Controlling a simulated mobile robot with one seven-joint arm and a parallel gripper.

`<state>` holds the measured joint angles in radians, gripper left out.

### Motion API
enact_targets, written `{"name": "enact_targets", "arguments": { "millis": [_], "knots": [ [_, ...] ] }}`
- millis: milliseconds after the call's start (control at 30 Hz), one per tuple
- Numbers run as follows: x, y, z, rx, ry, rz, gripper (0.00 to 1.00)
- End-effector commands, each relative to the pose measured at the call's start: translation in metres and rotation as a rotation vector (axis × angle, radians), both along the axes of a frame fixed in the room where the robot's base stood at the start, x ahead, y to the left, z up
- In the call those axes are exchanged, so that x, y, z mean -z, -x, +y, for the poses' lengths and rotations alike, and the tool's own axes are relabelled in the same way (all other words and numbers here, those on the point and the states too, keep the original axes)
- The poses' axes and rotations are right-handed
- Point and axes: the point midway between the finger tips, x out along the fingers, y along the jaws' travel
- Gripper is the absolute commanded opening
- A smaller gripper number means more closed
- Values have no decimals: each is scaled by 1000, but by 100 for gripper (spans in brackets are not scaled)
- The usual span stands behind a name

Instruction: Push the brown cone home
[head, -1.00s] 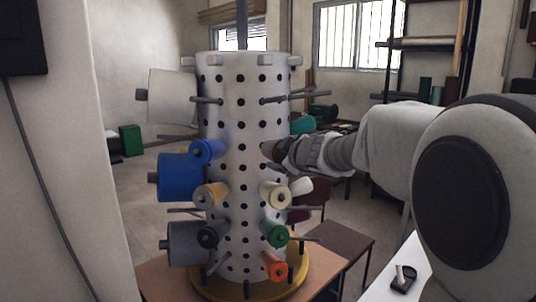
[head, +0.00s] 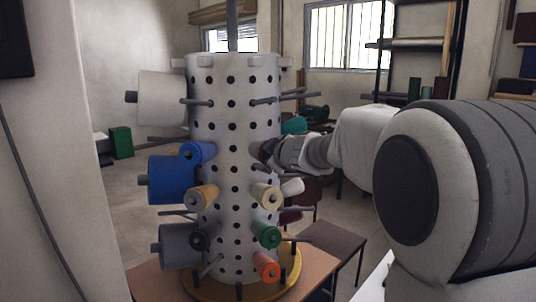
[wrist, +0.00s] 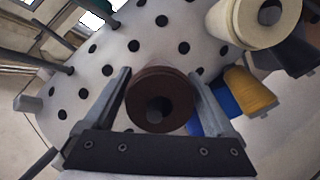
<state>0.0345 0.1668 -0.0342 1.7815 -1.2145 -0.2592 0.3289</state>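The brown cone (wrist: 160,84) sits between the two fingers of my gripper (wrist: 161,76) in the wrist view, against the white perforated drum. Its round end faces the camera, with a grey peg end at its centre. Both fingertips lie along its sides and look closed on it. In the head view my gripper (head: 272,152) reaches in from the right to the right side of the drum (head: 235,120). There the cone is a small dark patch, mostly hidden by my gripper. How far it sits along its peg cannot be told.
Blue (head: 172,181), white (head: 162,98), grey (head: 180,246), cream (head: 266,196), green (head: 266,235) and orange (head: 266,267) spools stick out from the drum. Bare grey pegs (head: 197,102) jut out between them. A brown table (head: 335,240) stands behind at right.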

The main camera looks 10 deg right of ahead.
Motion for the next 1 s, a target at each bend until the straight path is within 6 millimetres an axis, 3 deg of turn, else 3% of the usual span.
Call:
{"name": "enact_targets", "arguments": {
  "millis": [300,467,1000],
  "knots": [
    [-1,1,0,0,0,0,100],
    [-6,14,-3,1,1,-2,100],
    [-36,112,-21,0,1,-2,100]
  ]
}}
